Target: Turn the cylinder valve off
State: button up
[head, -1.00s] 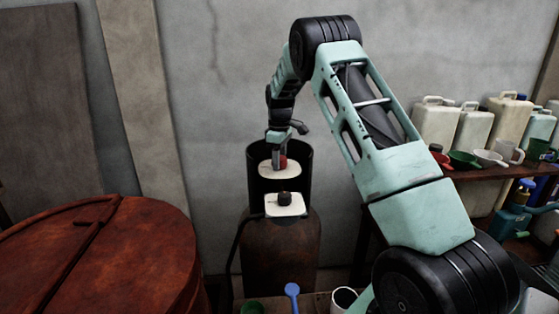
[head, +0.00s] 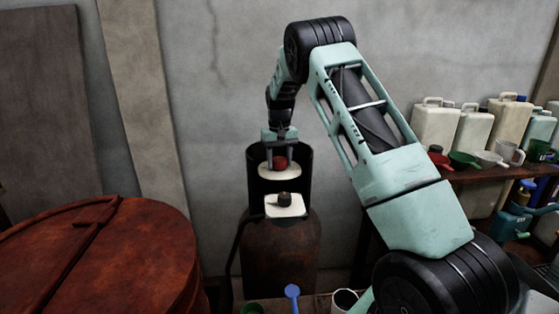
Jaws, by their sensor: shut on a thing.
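A rusty gas cylinder (head: 281,258) stands against the wall in the head view, with a dark open-fronted collar (head: 252,187) around its top. Inside the collar a red valve knob (head: 280,163) sits above a white oval plate (head: 280,174). My gripper (head: 280,160) comes down from above and is shut on the red knob, one finger at each side of it. Below, a small dark knob (head: 285,198) sits on a second white plate (head: 285,211).
A large red-brown round lid (head: 100,255) fills the lower left. A shelf (head: 490,176) at right holds jugs (head: 436,125) and cups. A blue spoon (head: 292,292) and a white-rimmed cup (head: 344,298) are at the bottom. A dark hose (head: 232,260) runs down the cylinder's left side.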

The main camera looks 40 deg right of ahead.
aim_at(280, 159)
jog(key=shift+r+m, duration=0.15)
jog(key=shift+m, duration=0.95)
jog(key=o, duration=1)
notch_tip(280, 159, up, 17)
jog(key=b, duration=0.3)
jog(key=shift+r, duration=0.15)
